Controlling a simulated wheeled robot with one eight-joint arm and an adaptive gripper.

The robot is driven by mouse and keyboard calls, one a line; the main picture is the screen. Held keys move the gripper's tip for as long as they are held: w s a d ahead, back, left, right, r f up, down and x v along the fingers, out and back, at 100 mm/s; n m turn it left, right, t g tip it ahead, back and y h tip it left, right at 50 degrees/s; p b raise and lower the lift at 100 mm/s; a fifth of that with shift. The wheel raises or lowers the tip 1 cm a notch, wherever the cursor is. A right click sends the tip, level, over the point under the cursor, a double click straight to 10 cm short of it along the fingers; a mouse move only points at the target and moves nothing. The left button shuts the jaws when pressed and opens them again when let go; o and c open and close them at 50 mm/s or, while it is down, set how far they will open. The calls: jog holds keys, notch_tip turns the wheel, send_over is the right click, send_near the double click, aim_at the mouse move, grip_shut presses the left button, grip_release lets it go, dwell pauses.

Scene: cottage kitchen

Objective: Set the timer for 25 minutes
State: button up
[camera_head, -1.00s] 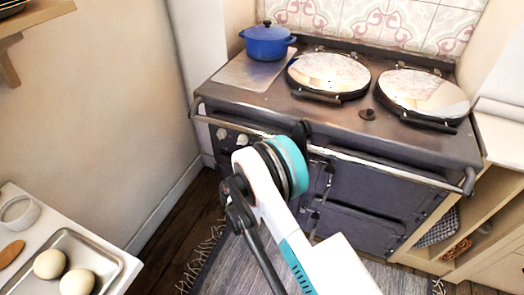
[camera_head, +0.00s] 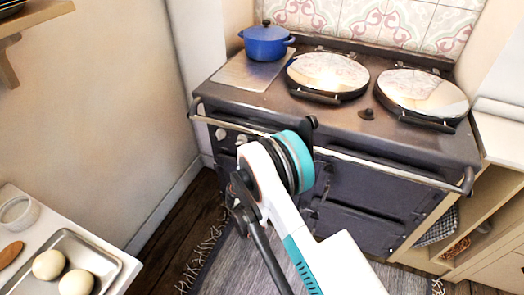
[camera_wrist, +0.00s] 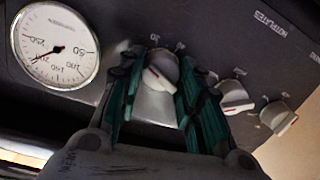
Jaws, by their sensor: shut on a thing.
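In the wrist view a round metal-grey knob (camera_wrist: 160,72) with a pale grip bar and a small red mark sits on the dark stove panel. Small printed marks run above it, too blurred to read surely. I cannot tell the exact setting. My gripper (camera_wrist: 162,70) has its green-ribbed fingers on both sides of this knob and is shut on it. In the head view my arm hides my fingertips and the held knob. Two other knobs show to the right in the wrist view, a nearer knob (camera_wrist: 234,97) and a farther knob (camera_wrist: 278,116).
A white dial gauge (camera_wrist: 54,46) is left of the held knob. A metal rail (camera_head: 395,172) runs along the front of the stove (camera_head: 365,205). A blue pot (camera_head: 265,42) stands on top. A side table with a tray (camera_head: 112,262) is at lower left.

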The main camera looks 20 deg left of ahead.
jog(key=shift+d+f+m, duration=0.1)
jog(key=shift+m, duration=0.9)
jog(key=o, duration=1.1)
jog(key=shift+c, duration=0.2)
